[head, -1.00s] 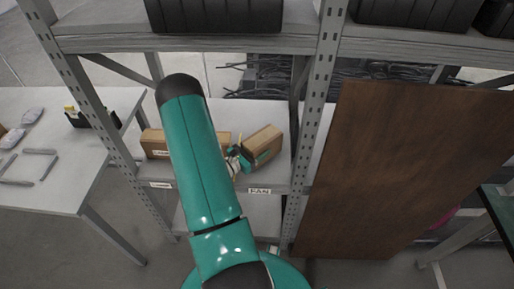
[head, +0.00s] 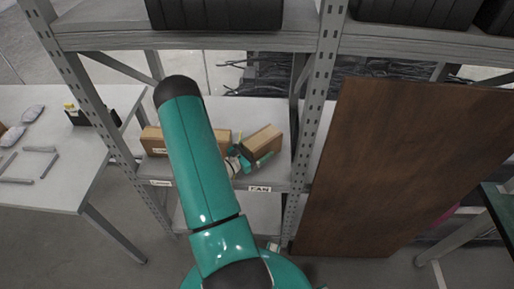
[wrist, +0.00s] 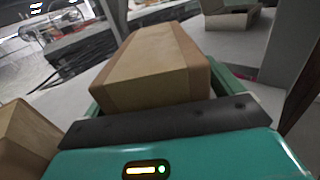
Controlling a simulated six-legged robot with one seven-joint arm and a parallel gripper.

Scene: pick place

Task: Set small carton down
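The small brown carton (head: 263,139) rests at an angle on the middle shelf (head: 225,178), right of the arm. In the wrist view the carton (wrist: 155,65) lies between the green fingers, close in front of the dark palm bar. My gripper (head: 251,157) is at the carton's near side, and its teal fingers look spread apart. In the wrist view my gripper (wrist: 165,92) shows a green finger on each side of the carton, with some space at the right one. The carton's underside is hidden.
Another carton (head: 154,141) stands left on the same shelf, partly behind my arm; it also shows in the wrist view (wrist: 24,140). A rack upright (head: 314,130) stands close on the right, beside a brown board (head: 400,165). Black crates (head: 215,14) fill the shelf above.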

